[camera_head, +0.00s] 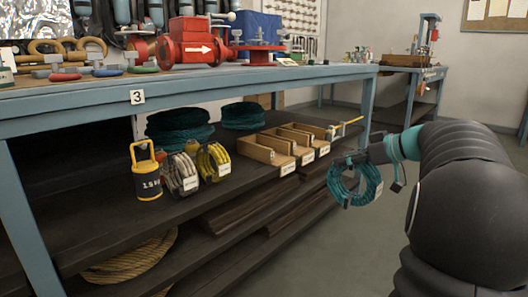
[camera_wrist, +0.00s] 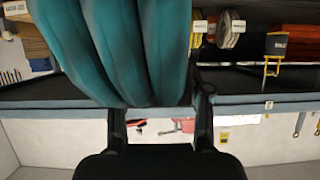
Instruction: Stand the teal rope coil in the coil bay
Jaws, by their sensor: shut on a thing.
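The teal rope coil (camera_head: 342,186) hangs upright from my gripper (camera_head: 366,156) in the head view, in front of the shelf's right end and clear of it. My gripper is shut on the coil's upper part. In the wrist view the coil (camera_wrist: 120,45) fills the upper left, between and beyond the fingers (camera_wrist: 161,96), and hides much of the shelf. Wooden bays (camera_head: 268,152) with white labels stand in a row on the upper shelf. They look empty; their labels are too small to read, so I cannot tell which is the coil bay.
Dark teal rope piles (camera_head: 178,131) lie behind. The blue bench edge (camera_head: 200,96) runs above the shelf; a blue leg (camera_head: 367,108) stands near the coil.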

